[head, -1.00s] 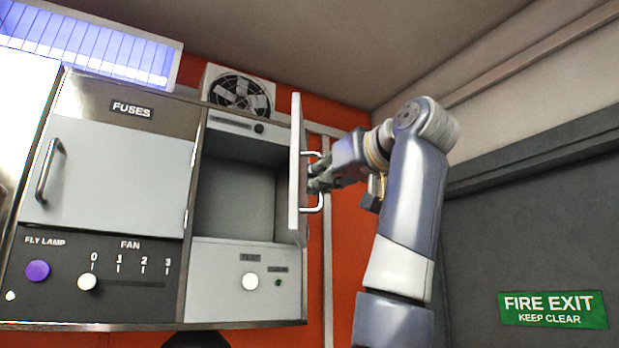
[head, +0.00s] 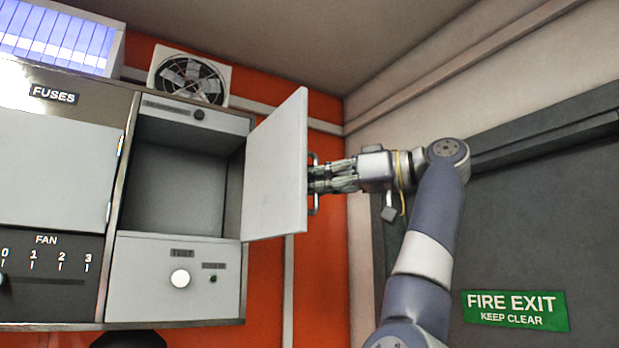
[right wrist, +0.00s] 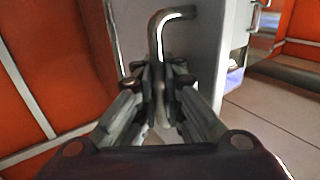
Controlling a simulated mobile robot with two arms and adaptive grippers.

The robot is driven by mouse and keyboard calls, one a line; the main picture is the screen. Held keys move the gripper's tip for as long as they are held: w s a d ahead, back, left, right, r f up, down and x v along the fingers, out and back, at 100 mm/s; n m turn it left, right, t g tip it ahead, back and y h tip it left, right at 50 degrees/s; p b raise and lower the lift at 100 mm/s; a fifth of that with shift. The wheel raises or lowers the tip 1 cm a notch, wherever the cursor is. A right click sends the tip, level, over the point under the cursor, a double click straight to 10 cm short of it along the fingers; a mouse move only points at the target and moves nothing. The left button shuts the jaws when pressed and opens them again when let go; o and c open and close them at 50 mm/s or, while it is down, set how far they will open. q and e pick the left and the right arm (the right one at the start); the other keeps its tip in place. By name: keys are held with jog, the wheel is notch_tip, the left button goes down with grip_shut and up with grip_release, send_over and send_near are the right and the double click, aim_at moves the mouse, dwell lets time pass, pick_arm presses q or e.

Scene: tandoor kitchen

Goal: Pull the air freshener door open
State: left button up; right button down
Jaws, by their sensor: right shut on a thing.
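The air freshener door (head: 277,165) stands swung open to the right of its compartment (head: 178,190), hinged on the compartment's right side. Its inner face is turned to me in the head view. My right gripper (head: 315,178) is shut on the door's metal bar handle (head: 314,208), on the door's far right side. In the right wrist view the handle (right wrist: 163,25) runs down between the fingers of my right gripper (right wrist: 160,85), beside the grey door (right wrist: 200,60). The handle's middle is hidden by the fingers. My left gripper is not in view.
Below the compartment is a panel with a white test button (head: 180,278). The fuses door (head: 55,170) on the left is shut. A fan (head: 190,78) and a fly lamp (head: 65,35) are above. A dark fire exit door (head: 530,220) is at the right.

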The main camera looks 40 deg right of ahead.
jog(key=c, duration=1.7)
grip_release()
jog(key=shift+s+d+r, duration=0.1)
jog(key=v, duration=1.2)
jog(key=shift+s, duration=0.25)
jog(key=shift+s, duration=0.1)
